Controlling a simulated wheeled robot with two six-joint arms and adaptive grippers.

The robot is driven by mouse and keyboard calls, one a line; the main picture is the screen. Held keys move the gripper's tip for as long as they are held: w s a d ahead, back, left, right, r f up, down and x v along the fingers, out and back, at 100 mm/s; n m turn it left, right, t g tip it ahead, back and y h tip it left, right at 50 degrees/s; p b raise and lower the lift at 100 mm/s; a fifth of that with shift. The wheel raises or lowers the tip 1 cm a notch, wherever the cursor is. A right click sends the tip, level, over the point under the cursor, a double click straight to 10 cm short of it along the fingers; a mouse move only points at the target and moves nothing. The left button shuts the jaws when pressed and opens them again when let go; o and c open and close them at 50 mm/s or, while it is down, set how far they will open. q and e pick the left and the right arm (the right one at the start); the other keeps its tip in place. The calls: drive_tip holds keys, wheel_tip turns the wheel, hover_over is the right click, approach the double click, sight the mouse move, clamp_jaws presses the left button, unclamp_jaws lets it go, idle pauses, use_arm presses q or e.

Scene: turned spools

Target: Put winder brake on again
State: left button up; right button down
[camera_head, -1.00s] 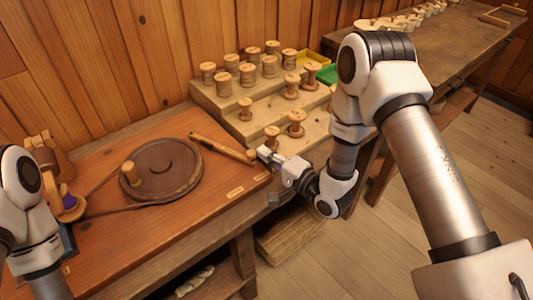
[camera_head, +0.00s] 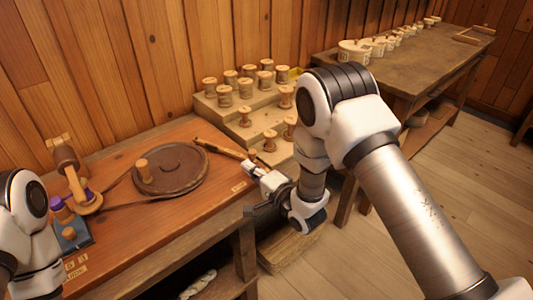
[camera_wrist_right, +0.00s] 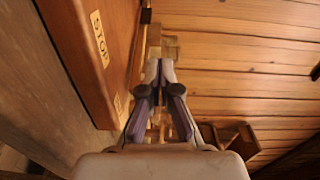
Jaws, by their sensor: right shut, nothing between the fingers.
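The winder's brown wheel (camera_head: 172,168) lies flat on the wooden table, with a peg handle standing on it. The brake lever (camera_head: 222,149), a wooden bar, lies beside the wheel's far right rim. Whether it touches the rim is too small to tell. My right gripper (camera_head: 249,166) is shut and empty at the table's right edge, close to the lever's near end. In the right wrist view its fingertips (camera_wrist_right: 160,68) are together, with a wooden block-like piece (camera_wrist_right: 162,44) just beyond. My left arm shows at the left edge, its gripper out of view.
A stepped rack (camera_head: 240,115) with several wooden spools stands behind the lever. A winder head (camera_head: 72,175) with purple thread is at the table's left. A STOP label (camera_wrist_right: 100,38) is on the table edge. Another table (camera_head: 430,55) stands at the back right.

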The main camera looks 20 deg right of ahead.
drive_tip(key=shift+w+a, duration=0.1)
drive_tip(key=shift+a, duration=0.1)
drive_tip(key=shift+w+f, duration=0.15)
drive_tip(key=shift+f, duration=0.05)
drive_tip(key=shift+d, duration=0.2)
drive_tip(key=shift+a, duration=0.1)
